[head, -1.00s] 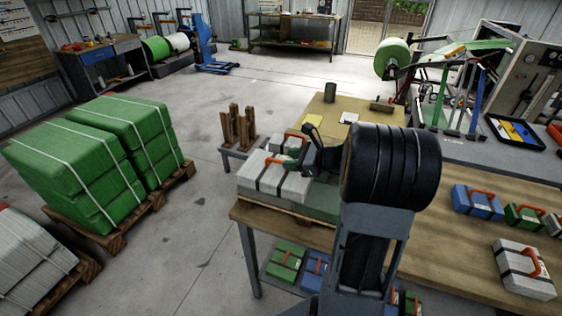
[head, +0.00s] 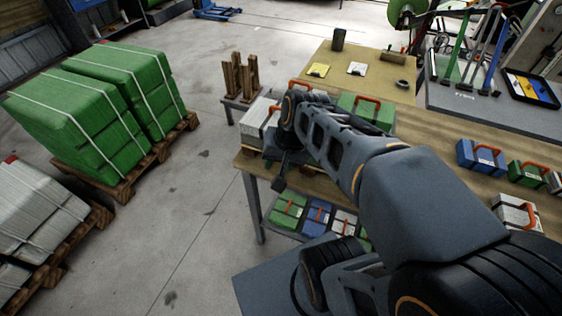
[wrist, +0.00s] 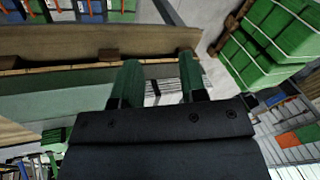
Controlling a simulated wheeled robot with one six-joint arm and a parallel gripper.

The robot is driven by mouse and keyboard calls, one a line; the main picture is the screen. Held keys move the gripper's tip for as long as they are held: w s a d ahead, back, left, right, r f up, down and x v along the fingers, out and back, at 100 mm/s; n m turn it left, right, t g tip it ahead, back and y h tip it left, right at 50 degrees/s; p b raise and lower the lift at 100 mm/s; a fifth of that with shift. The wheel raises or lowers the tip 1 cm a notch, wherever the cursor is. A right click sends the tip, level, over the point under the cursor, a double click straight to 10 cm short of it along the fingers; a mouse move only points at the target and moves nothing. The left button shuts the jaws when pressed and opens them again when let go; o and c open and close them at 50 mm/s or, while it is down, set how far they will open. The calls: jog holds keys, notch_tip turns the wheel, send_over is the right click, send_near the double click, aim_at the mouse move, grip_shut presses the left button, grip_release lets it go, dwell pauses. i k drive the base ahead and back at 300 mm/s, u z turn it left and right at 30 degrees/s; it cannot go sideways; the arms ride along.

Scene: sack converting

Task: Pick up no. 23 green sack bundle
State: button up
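Several green sack bundles with orange handles are in the head view. One lies on the bench behind my arm (head: 382,116), one on the shelf under the bench (head: 287,213), and one at the right on the bench (head: 525,175). No number is legible, so I cannot tell which is no. 23. My gripper (head: 279,186) hangs low beside the bench's left end, mostly hidden by its own wrist in the head view. In the wrist view its two green fingers (wrist: 160,80) stand apart with nothing visibly held. Shelf bundles (wrist: 88,10) show at that view's top left.
The wooden bench (head: 440,160) has its edge close to my gripper. A white bundle (head: 258,117) sits on its left end. Blue (head: 478,155) and white (head: 517,210) bundles lie at right. Green stacks (head: 75,110) stand on pallets at left. Floor between is clear.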

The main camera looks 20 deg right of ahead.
aim_at(532, 174)
jog(key=u, duration=1.45)
jog(key=k, duration=1.8)
jog(key=z, duration=0.1)
